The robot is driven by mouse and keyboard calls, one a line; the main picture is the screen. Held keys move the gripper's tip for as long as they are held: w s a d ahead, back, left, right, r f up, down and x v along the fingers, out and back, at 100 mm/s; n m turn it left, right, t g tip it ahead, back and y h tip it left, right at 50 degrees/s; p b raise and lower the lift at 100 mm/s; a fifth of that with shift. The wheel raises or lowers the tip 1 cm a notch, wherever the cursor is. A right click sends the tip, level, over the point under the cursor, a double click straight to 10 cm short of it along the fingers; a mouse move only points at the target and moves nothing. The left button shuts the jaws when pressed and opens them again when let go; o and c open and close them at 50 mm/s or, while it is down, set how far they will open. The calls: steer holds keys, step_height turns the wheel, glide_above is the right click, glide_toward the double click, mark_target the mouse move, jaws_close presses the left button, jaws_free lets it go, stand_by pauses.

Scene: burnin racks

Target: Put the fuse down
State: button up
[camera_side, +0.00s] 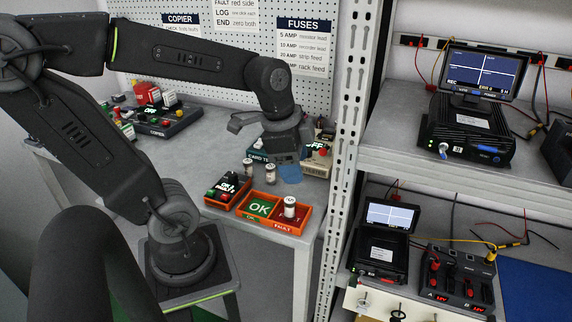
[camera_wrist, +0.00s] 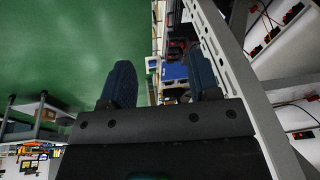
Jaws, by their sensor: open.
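Several small pale cylindrical fuses show in the side view. One fuse (camera_side: 289,207) stands upright in the red FAULT compartment of the orange tray (camera_side: 277,227). Two more, a left fuse (camera_side: 247,168) and a right fuse (camera_side: 270,174), stand upright on the grey bench behind the tray. My gripper (camera_side: 287,157) is above the bench, behind the fuses and apart from them. In the wrist view my gripper (camera_wrist: 163,78) has its two dark fingers spread with nothing held between them. The side view does not show the fingertips clearly.
The green OK compartment (camera_side: 258,207) is empty. Small boxes (camera_side: 317,162) and a blue pad (camera_side: 290,173) lie by my gripper. A metal rack post (camera_side: 349,130) stands close on the right.

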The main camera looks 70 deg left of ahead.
steer(key=s+d+r+n+t, duration=0.2)
steer(key=s+d+n, duration=0.1)
steer(key=n, duration=0.3)
steer(key=shift+s+d+r+n+t, duration=0.25)
steer(key=shift+d+r+n+t, duration=0.1)
steer(key=shift+d, duration=0.35)
stand_by(0.6)
